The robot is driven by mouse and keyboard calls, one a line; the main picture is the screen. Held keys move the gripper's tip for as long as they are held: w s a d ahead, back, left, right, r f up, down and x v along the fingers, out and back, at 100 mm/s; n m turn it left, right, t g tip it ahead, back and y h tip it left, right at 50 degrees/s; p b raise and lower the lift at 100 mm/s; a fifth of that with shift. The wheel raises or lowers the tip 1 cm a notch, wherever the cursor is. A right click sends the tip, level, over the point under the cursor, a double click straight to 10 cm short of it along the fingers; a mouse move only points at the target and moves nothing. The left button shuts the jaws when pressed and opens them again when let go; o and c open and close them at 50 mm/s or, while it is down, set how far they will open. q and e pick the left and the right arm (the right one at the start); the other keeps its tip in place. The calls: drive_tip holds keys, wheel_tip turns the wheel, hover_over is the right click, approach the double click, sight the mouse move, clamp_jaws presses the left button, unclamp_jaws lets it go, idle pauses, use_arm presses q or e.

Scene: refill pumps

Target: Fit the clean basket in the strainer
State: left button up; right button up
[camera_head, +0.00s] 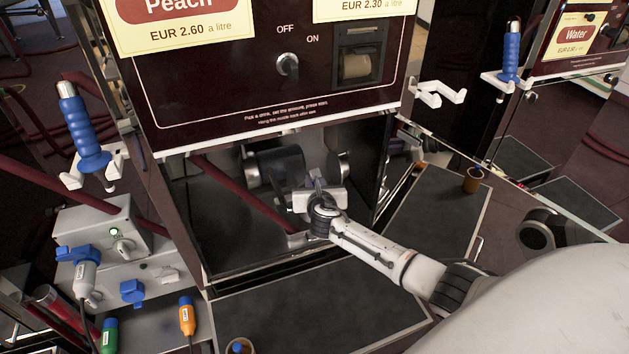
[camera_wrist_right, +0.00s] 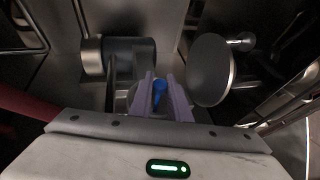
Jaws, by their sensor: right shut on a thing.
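My right gripper (camera_head: 318,186) reaches into the open bay under the Peach panel. In the right wrist view its purple fingers (camera_wrist_right: 161,98) are shut on a small blue piece (camera_wrist_right: 160,87), which may be the basket's handle; the rest of the held thing is mostly hidden. A grey metal cylinder (camera_wrist_right: 120,58), apparently the strainer body (camera_head: 272,166), lies just beyond and left of the fingers. A round metal disc (camera_wrist_right: 211,70) stands to their right, apart from the cylinder. I cannot tell whether the held thing touches the cylinder. My left gripper is not in view.
An orange-brown cup (camera_head: 473,180) stands on the dark mat to the right. A small round thing with blue (camera_head: 240,347) is at the bottom edge. A red hose (camera_head: 240,195) crosses the bay. Bay walls close in around my gripper. The front shelf (camera_head: 320,305) is mostly clear.

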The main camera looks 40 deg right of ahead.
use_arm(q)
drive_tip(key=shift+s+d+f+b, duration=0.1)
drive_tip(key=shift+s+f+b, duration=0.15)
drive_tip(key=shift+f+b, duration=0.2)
use_arm(e)
drive_tip(key=shift+f, duration=0.6)
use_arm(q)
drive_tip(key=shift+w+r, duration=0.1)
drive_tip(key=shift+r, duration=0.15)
use_arm(e)
drive_tip(key=o, duration=0.9)
drive_tip(key=shift+s+a+r+p, duration=0.1)
drive_tip(key=shift+s+r+p, duration=0.1)
drive_tip(key=shift+p, duration=0.15)
use_arm(q)
drive_tip(key=p, duration=0.2)
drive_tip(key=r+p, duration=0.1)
drive_tip(key=p, duration=0.1)
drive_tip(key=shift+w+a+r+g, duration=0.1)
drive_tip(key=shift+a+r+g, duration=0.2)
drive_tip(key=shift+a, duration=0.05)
use_arm(e)
drive_tip(key=v, duration=0.9)
drive_tip(key=shift+s+a, duration=0.3)
drive_tip(key=shift+s, duration=0.05)
